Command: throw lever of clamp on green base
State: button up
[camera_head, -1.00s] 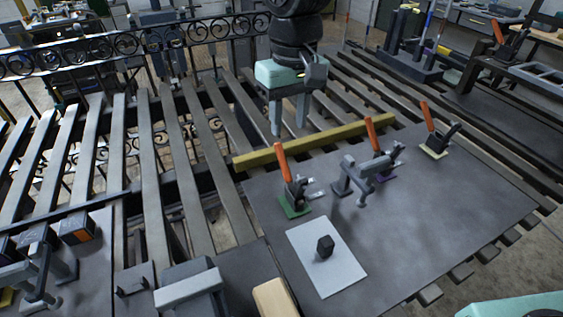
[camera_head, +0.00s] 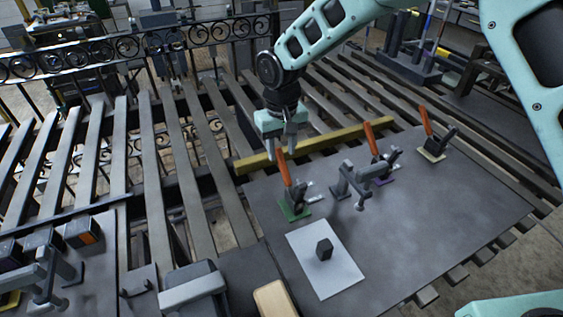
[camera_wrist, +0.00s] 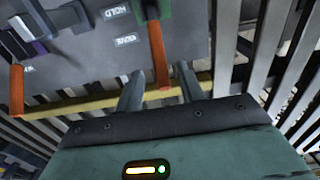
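The clamp on the green base (camera_head: 292,212) stands near the left edge of the dark work plate, with its orange lever (camera_head: 284,168) raised and tilted slightly left. My gripper (camera_head: 283,155) is at the top of this lever, pointing down. In the wrist view the orange lever (camera_wrist: 158,55) reaches in between the two grey fingers (camera_wrist: 158,92), with a gap on both sides. The fingers are open. The green base also shows at the top of the wrist view (camera_wrist: 168,8). I cannot tell whether a finger touches the lever.
A clamp on a purple base (camera_head: 384,178) and one on a yellow base (camera_head: 432,154) stand to the right, levers up. A grey fixture (camera_head: 352,183) stands between. A yellow bar (camera_head: 335,142) lies behind. A white sheet (camera_head: 336,276) with a dark block (camera_head: 324,249) lies in front.

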aim_at(282, 166)
jog(key=shift+f+p, duration=0.6)
jog(key=shift+f, duration=2.55)
grip_shut()
